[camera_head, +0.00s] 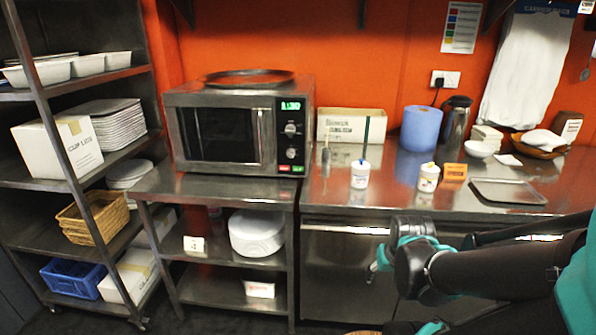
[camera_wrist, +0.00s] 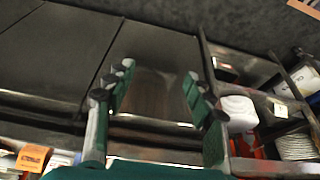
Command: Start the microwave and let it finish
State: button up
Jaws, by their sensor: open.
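The microwave (camera_head: 240,98) stands on a steel shelf unit left of centre in the head view, with its door (camera_head: 222,135) shut. Its right-hand panel has a lit green display (camera_head: 290,105), two knobs, and a red button (camera_head: 284,168) beside a green button (camera_head: 298,168). The display's digits are too small to read. My gripper (camera_wrist: 157,78) is open and empty in the wrist view, with its two fingers apart. In the head view, it is low in front of the steel counter, to the right of and below the microwave, well apart from it.
A round dark tray (camera_head: 248,77) lies on top of the microwave. Two small white tubs (camera_head: 360,178) and an orange card (camera_head: 454,171) are on the steel counter (camera_head: 400,200), near a flat metal tray (camera_head: 508,192). A shelf rack (camera_head: 50,92) stands at left.

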grip_shut()
dwell(1.4)
